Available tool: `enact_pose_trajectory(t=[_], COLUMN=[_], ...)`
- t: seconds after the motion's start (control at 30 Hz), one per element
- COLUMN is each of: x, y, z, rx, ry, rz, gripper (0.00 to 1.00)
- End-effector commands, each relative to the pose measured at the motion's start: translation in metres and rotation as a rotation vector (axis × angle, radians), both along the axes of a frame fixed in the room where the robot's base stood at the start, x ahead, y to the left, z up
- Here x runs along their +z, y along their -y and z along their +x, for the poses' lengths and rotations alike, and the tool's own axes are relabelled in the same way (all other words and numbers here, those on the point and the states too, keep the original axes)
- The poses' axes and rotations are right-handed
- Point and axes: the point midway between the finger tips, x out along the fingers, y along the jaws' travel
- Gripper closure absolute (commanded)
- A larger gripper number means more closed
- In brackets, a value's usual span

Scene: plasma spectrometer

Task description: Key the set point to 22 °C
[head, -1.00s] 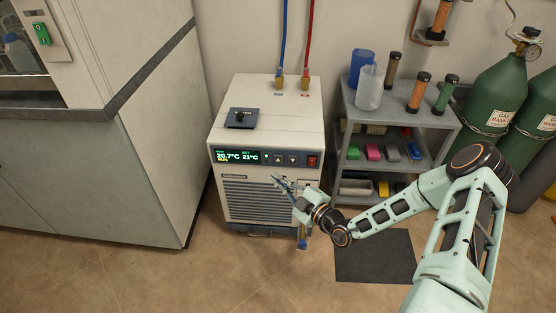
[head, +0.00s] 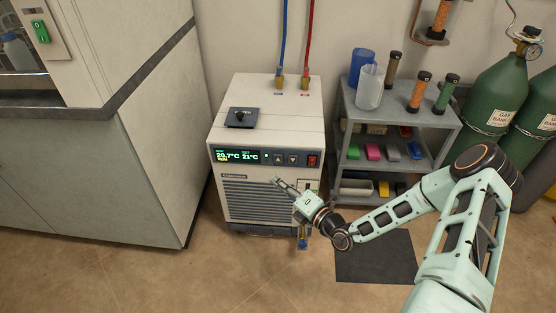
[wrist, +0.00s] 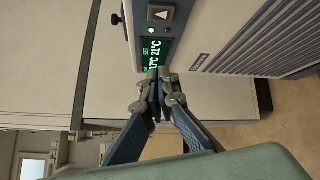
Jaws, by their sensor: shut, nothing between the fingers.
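The beige chiller (head: 265,120) stands on the floor. Its green display (head: 237,156) reads 20.7°C on the left and a set value of 21°C on the right. To the right of the display are an up-arrow button (head: 278,160), a down-arrow button (head: 292,160) and a red switch (head: 313,161). My gripper (head: 274,180) is shut and empty, in front of the grille just below the buttons. In the wrist view its closed fingertips (wrist: 159,82) overlap the edge of the display (wrist: 153,48); the up-arrow button (wrist: 162,13) shows beyond. No contact with a button is visible.
A grey cart (head: 400,118) with cylinders and coloured boxes stands to the right. Green gas cylinders (head: 497,95) are farther right. A large cabinet (head: 80,160) is at left.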

Motion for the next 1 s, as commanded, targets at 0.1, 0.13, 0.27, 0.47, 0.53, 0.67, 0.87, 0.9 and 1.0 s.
enact_pose_trajectory(t=[0.1,0.13,0.27,0.47,0.53,0.67,0.87,0.9,1.0], x=[0.000,0.000,0.000,0.000,0.000,0.000,0.000,0.000,0.000], y=[0.000,0.000,0.000,0.000,0.000,0.000,0.000,-0.001,-0.001], z=[-0.002,-0.003,-0.005,-0.009,-0.011,-0.013,-0.017,-0.018,-0.020], rx=[0.013,0.016,0.030,0.052,0.060,0.074,0.096,0.101,0.113], ry=[0.125,0.158,0.298,0.512,0.588,0.728,0.942,0.985,1.092], rz=[-0.130,-0.165,-0.310,-0.534,-0.613,-0.759,-0.983,-1.028,-1.139], gripper=[1.00,1.00,1.00,1.00,1.00,1.00,1.00,1.00,1.00])
